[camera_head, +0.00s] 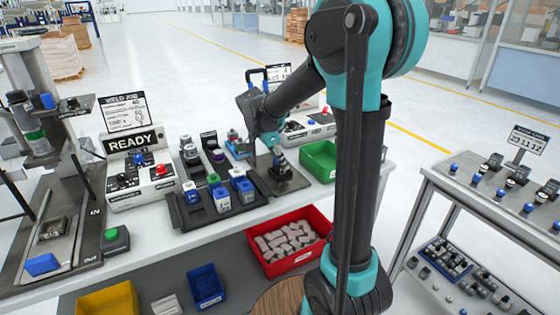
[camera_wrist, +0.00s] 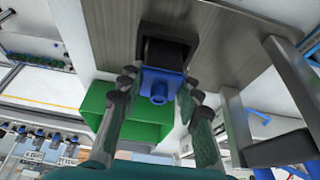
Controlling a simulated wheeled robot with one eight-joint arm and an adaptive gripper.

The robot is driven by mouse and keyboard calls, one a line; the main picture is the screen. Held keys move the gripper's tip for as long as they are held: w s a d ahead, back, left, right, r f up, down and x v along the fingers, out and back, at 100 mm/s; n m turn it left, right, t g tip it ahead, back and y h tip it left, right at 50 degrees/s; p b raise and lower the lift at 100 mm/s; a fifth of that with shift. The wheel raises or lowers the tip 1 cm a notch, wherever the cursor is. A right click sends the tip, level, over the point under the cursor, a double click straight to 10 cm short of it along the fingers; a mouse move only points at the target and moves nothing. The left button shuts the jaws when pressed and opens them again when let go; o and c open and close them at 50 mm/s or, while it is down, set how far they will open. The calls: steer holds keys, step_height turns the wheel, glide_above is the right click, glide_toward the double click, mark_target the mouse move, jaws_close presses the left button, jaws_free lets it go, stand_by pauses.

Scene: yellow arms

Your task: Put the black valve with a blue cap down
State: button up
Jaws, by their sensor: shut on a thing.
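The black valve with a blue cap is between the fingers of my gripper (camera_wrist: 158,88) in the wrist view. Its blue cap (camera_wrist: 160,86) faces the camera, with a black block (camera_wrist: 166,50) right behind it against a grey plate (camera_wrist: 225,55). I cannot tell whether this block is all valve or partly a holder. My gripper is shut on the valve, a finger at each side. In the head view, my gripper (camera_head: 268,141) points down over the dark plate (camera_head: 297,182) on the bench, and a small dark and blue thing shows below it.
A green bin (camera_head: 318,163) stands right of the plate. A dark tray (camera_head: 180,217) with several capped parts lies to its left. A red bin (camera_head: 325,225) of pale pieces is below. A READY box (camera_head: 130,143) and a press (camera_head: 62,185) stand further left.

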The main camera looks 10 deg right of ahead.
steer(key=o, duration=1.2)
steer(key=v, duration=1.2)
steer(key=shift+r, duration=0.1)
